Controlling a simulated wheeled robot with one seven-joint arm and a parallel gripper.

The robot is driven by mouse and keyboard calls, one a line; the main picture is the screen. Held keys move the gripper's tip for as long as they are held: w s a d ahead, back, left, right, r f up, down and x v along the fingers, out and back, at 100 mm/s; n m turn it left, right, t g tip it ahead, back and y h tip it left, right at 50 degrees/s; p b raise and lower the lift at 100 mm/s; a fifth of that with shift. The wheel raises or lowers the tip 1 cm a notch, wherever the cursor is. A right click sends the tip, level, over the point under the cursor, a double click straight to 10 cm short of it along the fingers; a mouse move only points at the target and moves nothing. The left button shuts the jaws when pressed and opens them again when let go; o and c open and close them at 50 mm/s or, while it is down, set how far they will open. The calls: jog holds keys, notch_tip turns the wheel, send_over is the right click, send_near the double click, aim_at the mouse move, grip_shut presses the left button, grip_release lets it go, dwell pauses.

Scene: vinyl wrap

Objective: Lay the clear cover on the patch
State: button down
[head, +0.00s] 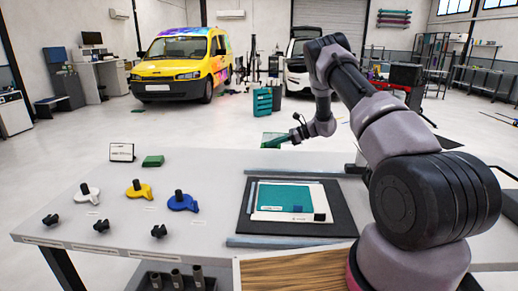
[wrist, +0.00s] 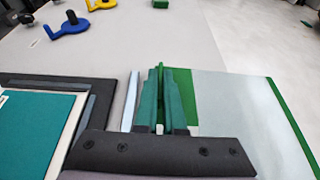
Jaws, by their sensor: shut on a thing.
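The teal patch (head: 284,197) lies flat within a pale border on a dark mat (head: 335,228) on the table. It also shows at the lower left of the wrist view (wrist: 35,140). My gripper (head: 296,134) is raised beyond the patch in the head view. In the wrist view its green fingers (wrist: 162,75) are shut on the clear cover (wrist: 250,115), a see-through sheet with green edges. The cover extends right from the fingers, apart from the patch. In the head view the cover (head: 274,139) looks small and greenish; its far side is hard to make out.
Grey bars (head: 290,242) lie before and behind the mat. White, yellow and blue (head: 183,202) tools with black knobs stand at the left. A green block (head: 153,161) and a small sign (head: 122,152) are further back. Table between tools and mat is clear.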

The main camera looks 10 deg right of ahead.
jog(key=r+m+t, duration=0.1)
jog(key=r, duration=0.1)
jog(key=r+t, duration=0.1)
jog(key=r, duration=0.1)
jog(key=r+m+t+h, duration=0.1)
jog(key=r, duration=0.1)
jog(key=shift+d+r+m, duration=0.1)
jog(key=shift+d+m, duration=0.2)
jog(key=shift+d, duration=0.1)
jog(key=s+d+r+m+t+h, duration=0.7)
jog(key=s+d+r+m+h, duration=0.1)
jog(key=s, duration=0.5)
jog(key=shift+d+r+m, duration=0.5)
jog(key=shift+d+m, duration=0.05)
jog(key=shift+m, duration=0.25)
